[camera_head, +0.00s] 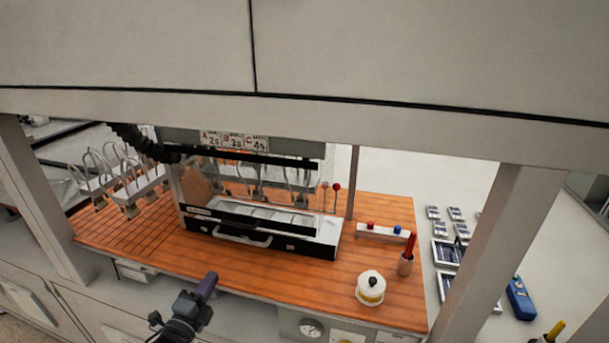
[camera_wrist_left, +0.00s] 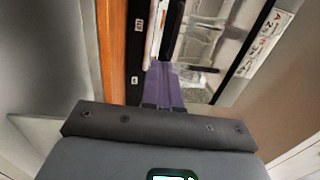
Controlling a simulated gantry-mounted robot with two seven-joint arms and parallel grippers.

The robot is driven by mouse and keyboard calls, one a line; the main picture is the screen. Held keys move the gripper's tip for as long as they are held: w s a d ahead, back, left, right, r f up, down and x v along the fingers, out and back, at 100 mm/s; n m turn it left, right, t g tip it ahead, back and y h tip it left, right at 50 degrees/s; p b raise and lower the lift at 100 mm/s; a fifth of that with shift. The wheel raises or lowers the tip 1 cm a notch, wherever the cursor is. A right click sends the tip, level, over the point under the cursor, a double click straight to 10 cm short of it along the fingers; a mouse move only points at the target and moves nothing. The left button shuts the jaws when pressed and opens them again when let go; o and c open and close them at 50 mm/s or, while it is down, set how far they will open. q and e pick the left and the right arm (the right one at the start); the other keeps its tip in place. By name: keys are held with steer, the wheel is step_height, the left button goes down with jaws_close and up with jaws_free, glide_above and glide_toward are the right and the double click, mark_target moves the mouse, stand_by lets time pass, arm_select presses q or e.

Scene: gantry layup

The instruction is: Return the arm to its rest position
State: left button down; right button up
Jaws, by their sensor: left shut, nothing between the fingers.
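My left gripper (camera_head: 207,284) comes in from the bottom of the head view, with dark links and purple fingers. It is in front of the wooden bench, near its front edge, and apart from everything there. In the left wrist view the purple fingers (camera_wrist_left: 162,84) are together with nothing between them. Beyond them the wrist view shows the front of the layup machine and its label strip, turned sideways. My right gripper is not in view.
The machine (camera_head: 262,236), with a clear cover and front handle, stands on the wooden bench (camera_head: 290,277). A white round container (camera_head: 370,288), a red-handled tool in a cup (camera_head: 407,258) and a bar with red and blue knobs (camera_head: 385,231) stand at right. Posts flank the bench.

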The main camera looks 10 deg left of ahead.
arm_select(q)
steer(key=s+d+f+n+g, duration=0.35)
steer(key=s+f, duration=0.25)
steer(key=s, duration=0.2)
steer(key=s+d+f+n+g, duration=0.2)
steer(key=s+d+f, duration=0.3)
steer(key=s, duration=0.2)
steer(key=s+d+f+n+g, duration=0.35)
steer(key=s+f, duration=0.25)
steer(key=s, duration=0.2)
steer(key=s+d+r+n+g, duration=0.1)
steer(key=s+n+g, duration=0.55)
steer(key=s, duration=0.45)
step_height(320, 180, up, 17)
steer(key=p, duration=1.6)
steer(key=shift+n+p, duration=0.4)
steer(key=shift+n, duration=0.05)
